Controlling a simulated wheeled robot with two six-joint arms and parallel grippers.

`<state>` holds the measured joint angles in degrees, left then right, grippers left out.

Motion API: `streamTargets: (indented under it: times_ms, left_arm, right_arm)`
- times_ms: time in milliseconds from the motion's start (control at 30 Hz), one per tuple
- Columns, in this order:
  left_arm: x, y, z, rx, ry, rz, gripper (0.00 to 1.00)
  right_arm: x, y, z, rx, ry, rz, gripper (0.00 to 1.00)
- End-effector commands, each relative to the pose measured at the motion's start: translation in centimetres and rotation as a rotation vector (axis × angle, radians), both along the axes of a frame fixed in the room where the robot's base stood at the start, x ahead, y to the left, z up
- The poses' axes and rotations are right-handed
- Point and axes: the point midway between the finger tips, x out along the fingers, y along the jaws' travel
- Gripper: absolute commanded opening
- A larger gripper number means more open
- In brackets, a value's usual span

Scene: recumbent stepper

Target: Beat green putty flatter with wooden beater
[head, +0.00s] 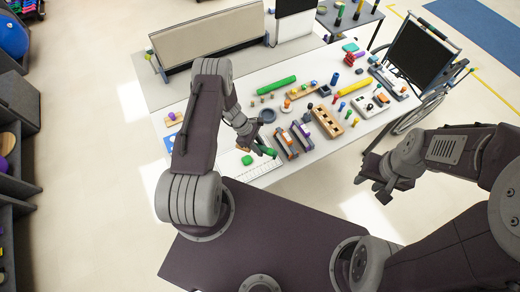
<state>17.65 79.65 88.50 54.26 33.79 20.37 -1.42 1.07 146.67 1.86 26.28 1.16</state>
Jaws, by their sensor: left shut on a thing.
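The green putty (247,160) is a small green lump on the white board (228,166) near the table's front left edge. My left gripper (266,150) is just right of the putty, low over the table. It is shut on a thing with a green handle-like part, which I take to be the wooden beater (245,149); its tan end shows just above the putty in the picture. The fingers and wrist hide part of it, and I cannot tell whether it touches the putty. My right gripper (372,188) is open and empty, off the table's front edge.
The white table (225,140) holds a long green roll (276,85), a yellow roll (355,87), a wooden block with holes (327,121) and a grey bowl (267,115). Several peg boards stand right of my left gripper. A wheelchair (420,65) stands at the right end.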

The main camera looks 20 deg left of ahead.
Motion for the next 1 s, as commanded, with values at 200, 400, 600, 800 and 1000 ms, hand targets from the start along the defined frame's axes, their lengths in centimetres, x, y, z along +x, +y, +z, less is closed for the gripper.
streamTargets:
  times_ms: [200,400,600,800,1000]
  left_arm:
    - [-0.1,0.0,0.6,-0.001,0.001,0.000,0.00]
    - [0.0,0.0,0.6,-0.001,0.001,0.000,0.00]
    - [0.0,0.0,0.2,-0.014,0.001,0.002,0.00]
    - [0.0,0.1,0.1,-0.075,0.001,0.001,0.00]
    - [-0.1,0.1,0.4,-0.074,0.002,0.000,0.00]
  right_arm:
    - [0.0,0.0,0.3,0.000,0.000,0.000,0.36]
    - [0.0,0.0,0.3,0.000,0.001,0.000,0.36]
    - [0.0,0.0,-0.3,0.000,0.001,0.000,0.36]
    - [0.0,0.0,-1.6,0.000,0.001,0.000,0.36]
    - [0.0,0.0,-1.4,0.000,0.000,0.000,0.36]
